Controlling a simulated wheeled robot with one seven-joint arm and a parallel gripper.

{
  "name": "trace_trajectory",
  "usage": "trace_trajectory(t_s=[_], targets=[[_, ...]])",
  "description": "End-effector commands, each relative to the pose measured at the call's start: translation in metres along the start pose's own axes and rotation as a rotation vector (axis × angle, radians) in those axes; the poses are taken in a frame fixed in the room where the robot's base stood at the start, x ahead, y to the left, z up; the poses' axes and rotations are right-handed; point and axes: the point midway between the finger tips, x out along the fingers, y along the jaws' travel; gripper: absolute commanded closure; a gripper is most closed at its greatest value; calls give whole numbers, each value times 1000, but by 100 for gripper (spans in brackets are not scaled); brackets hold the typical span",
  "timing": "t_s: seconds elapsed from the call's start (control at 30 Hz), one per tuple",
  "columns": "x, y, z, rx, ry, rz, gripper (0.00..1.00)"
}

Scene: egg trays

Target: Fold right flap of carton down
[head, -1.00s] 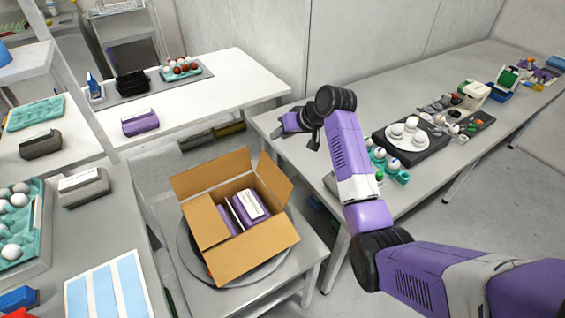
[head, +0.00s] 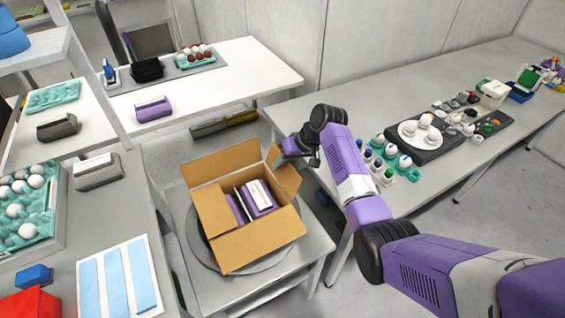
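The open cardboard carton (head: 262,243) sits on a round grey turntable (head: 200,252) on a small table, with purple-and-white egg boxes (head: 256,196) inside. Its right flap (head: 287,178) stands open, angled up and outward.
A long grey table (head: 420,85) on the right holds a black tray with a white plate and teal egg holders (head: 404,168) near my arm. A white table (head: 225,75) stands behind. A left table bears blue strips (head: 120,278) and an egg tray (head: 45,235).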

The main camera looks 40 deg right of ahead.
Motion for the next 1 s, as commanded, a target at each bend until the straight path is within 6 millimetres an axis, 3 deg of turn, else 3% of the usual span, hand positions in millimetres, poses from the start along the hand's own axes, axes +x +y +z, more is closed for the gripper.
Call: trace_trajectory(t_s=[0.27,0.4,1.0], targets=[[2,0,0,0,1,0,75],[2,0,0,0,1,0,100],[2,0,0,1,1,0,100]])
